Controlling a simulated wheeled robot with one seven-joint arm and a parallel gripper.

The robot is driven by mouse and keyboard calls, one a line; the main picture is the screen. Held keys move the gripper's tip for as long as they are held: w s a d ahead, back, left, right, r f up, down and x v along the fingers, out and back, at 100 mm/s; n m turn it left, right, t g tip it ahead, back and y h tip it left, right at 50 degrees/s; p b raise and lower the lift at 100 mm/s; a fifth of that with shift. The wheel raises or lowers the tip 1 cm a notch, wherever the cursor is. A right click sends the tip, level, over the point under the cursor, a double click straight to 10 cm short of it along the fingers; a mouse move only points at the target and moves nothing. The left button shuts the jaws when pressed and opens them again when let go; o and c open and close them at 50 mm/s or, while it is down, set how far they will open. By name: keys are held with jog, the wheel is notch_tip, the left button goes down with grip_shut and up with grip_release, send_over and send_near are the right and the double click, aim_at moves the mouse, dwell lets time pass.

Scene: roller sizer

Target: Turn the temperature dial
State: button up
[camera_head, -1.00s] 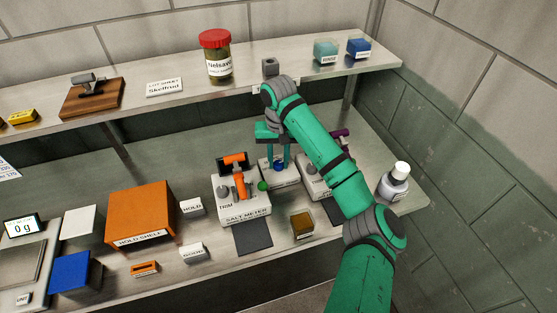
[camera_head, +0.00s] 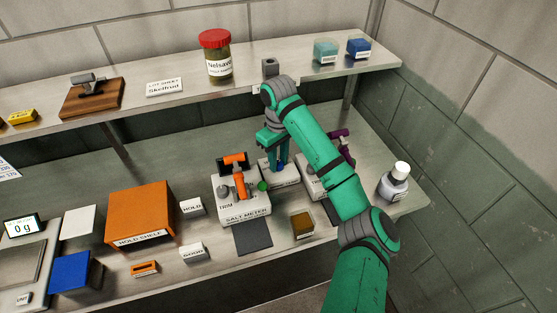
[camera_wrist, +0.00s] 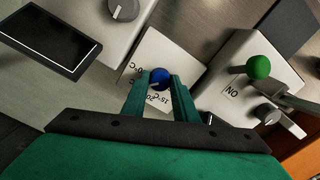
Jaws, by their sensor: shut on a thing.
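The temperature dial is a round blue knob (camera_wrist: 160,75) with a pale pointer line, on top of a small white box (camera_wrist: 180,52) printed with °C marks. My gripper (camera_wrist: 159,82) reaches down over it, with one green finger on each side, shut on the knob. In the head view my gripper (camera_head: 279,162) stands upright over the white box (camera_head: 287,180), and its fingers mostly hide the dial. The exact pointer setting is hard to read.
The salt meter (camera_head: 243,208), with an orange lever and green ball, stands close on the left. Another white instrument (camera_head: 312,183) is close on the right, partly behind my arm. A white-capped bottle (camera_head: 394,184) stands farther right. A shelf (camera_head: 190,92) runs above.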

aim_at(279, 163)
jog(key=shift+n, duration=0.3)
jog(key=o, duration=1.1)
jog(key=shift+c, duration=0.2)
jog(key=shift+r, duration=0.1)
notch_tip(279, 163, up, 7)
jog(key=shift+r, duration=0.2)
jog(key=shift+s, duration=0.1)
